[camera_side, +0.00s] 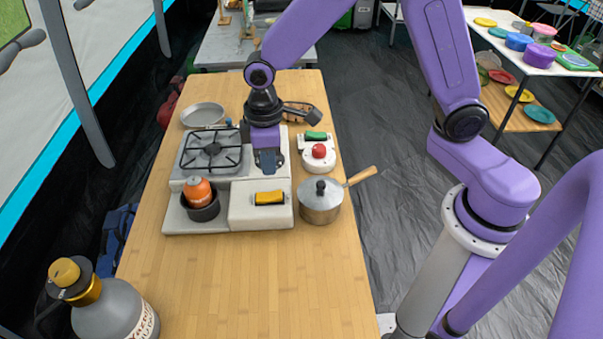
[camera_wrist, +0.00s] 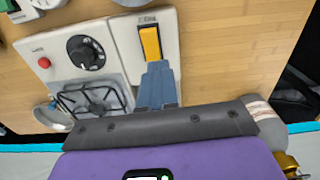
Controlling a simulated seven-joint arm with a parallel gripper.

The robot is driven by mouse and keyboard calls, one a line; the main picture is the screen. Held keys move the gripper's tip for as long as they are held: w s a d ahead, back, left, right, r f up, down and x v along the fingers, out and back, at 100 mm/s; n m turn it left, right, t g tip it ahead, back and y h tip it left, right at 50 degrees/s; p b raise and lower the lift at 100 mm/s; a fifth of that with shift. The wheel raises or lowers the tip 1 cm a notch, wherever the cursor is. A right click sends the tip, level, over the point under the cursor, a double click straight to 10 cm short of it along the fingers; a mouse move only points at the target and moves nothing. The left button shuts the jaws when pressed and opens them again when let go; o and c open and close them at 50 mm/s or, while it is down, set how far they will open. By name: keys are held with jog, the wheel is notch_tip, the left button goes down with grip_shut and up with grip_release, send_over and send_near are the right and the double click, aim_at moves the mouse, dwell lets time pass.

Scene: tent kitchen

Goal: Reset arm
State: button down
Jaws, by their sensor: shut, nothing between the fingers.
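My gripper (camera_side: 268,168) hangs fingers down over the light stove and switch units in the middle of the wooden table. Its fingers are together with nothing between them. In the wrist view, the blue-grey fingertips (camera_wrist: 157,66) appear just below a yellow switch (camera_wrist: 150,42) on a pale panel. The yellow switch also shows in the side view (camera_side: 269,198), in front of the gripper. Whether the fingertips touch the panel cannot be told. The part of the unit behind the gripper is hidden.
A black burner grate (camera_side: 211,150) lies left of my gripper. A dark pot (camera_side: 202,213) holds an orange object (camera_side: 198,190). A lidded saucepan (camera_side: 321,208) and a red knob (camera_side: 319,151) stand right. A grey pan (camera_side: 202,114) lies behind.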

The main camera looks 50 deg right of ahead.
jog(key=s+d+r+n, duration=0.1)
jog(key=s+d+r, duration=0.1)
jog(key=s+d, duration=0.2)
jog(key=s+d+r+n, duration=0.1)
jog(key=s+d+r, duration=0.2)
jog(key=s, duration=0.8)
jog(key=s+d+r+n, duration=0.1)
jog(key=s+d+r, duration=0.1)
jog(key=s+d, duration=0.2)
jog(key=s, duration=0.3)
jog(key=shift+s+d+r, duration=0.3)
jog(key=shift+d+r, duration=0.05)
jog(key=shift+d, duration=0.05)
